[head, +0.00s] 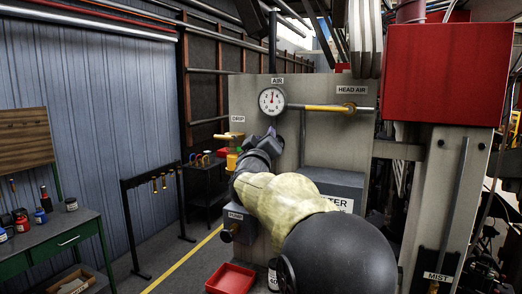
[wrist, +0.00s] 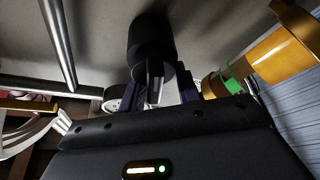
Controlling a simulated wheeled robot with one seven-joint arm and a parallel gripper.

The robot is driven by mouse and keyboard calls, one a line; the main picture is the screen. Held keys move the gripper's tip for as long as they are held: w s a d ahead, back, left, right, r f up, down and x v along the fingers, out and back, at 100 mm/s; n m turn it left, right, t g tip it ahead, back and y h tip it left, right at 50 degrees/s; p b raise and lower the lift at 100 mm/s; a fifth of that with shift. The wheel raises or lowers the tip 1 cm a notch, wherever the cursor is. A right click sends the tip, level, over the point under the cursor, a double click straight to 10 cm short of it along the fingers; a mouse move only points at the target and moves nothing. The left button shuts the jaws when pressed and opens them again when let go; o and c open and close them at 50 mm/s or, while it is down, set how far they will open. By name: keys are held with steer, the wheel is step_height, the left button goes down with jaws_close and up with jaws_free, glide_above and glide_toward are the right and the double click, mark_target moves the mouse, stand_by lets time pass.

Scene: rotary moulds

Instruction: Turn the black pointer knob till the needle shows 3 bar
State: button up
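The black knob (wrist: 152,42) stands out from the grey panel in the wrist view, with a narrow raised bar at its near end. My gripper (wrist: 155,93) is open, its two dark fingers on either side of that bar with gaps showing. In the head view my gripper (head: 268,138) is against the panel, below the gauge, and hides the knob. The round white gauge (head: 272,100) sits under the AIR label. Its needle points roughly straight up; the numbers are too small to read surely.
A yellow-handled pipe (head: 325,108) runs right from the gauge. A yellow valve with a green band (wrist: 232,78) is close to the right of my gripper in the wrist view. A red bin (head: 230,278) lies below; a green workbench (head: 60,240) stands left.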

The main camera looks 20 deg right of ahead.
steer(key=b+v, duration=0.7)
steer(key=v, duration=1)
